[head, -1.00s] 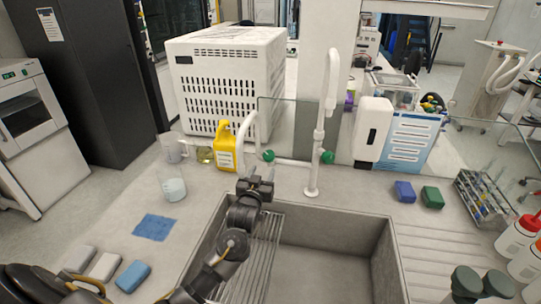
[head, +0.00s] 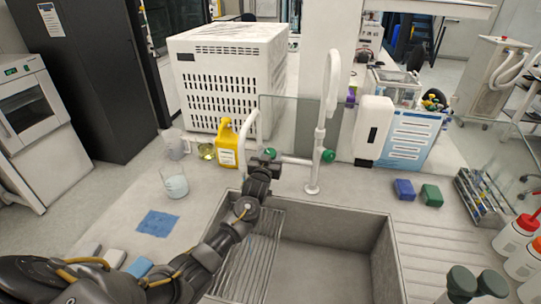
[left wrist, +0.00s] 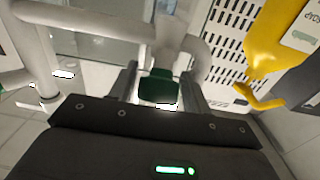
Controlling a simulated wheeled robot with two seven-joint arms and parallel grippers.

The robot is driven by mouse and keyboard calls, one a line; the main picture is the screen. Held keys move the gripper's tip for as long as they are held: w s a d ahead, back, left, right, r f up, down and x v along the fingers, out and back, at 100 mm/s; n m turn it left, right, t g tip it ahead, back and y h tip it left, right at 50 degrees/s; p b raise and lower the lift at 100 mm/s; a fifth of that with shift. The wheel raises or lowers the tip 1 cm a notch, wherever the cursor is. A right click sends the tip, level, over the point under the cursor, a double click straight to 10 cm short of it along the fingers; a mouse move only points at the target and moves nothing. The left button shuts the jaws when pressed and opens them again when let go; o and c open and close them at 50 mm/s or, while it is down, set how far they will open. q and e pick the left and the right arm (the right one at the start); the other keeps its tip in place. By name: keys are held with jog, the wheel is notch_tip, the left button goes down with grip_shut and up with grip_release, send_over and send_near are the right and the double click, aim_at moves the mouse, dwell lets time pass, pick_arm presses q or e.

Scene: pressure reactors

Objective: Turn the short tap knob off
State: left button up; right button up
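The short tap (head: 246,127) is a white bent spout on the left of the white horizontal pipe. Its green knob (head: 269,153) sits at that pipe's left end. My left gripper (head: 264,160) is at this knob, over the sink's back edge. In the left wrist view the dark green knob (left wrist: 160,88) lies between the two fingers of the gripper (left wrist: 160,84). The fingers look open, with small gaps beside the knob; contact is hard to tell. The tall tap (head: 331,90) has another green knob (head: 328,156) to the right.
The grey sink (head: 330,228) lies in front of the taps. A yellow bottle (head: 227,150) stands close left of the gripper, and a glass beaker (head: 174,182) farther left. A white dispenser (head: 372,130) stands right of the tall tap.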

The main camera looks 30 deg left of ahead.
pick_arm(q)
jog(key=c, duration=0.7)
jog(key=shift+o, duration=0.2)
jog(key=shift+m+h, duration=0.3)
jog(key=shift+m, duration=0.2)
jog(key=shift+a+m+h, duration=0.1)
jog(key=shift+m+h, duration=0.7)
jog(key=m+h, duration=0.3)
jog(key=shift+m, duration=0.3)
jog(key=m+g+h+b, duration=0.1)
jog(key=m+h, duration=0.1)
jog(key=m, duration=0.1)
jog(key=shift+f+h, duration=0.1)
jog(key=shift+h, duration=0.3)
jog(key=shift+m+g+h+b, duration=0.8)
jog(key=shift+m+g+h, duration=0.65)
jog(key=shift+m, duration=0.75)
jog(key=shift+m+h, duration=0.25)
jog(key=shift+m, duration=0.05)
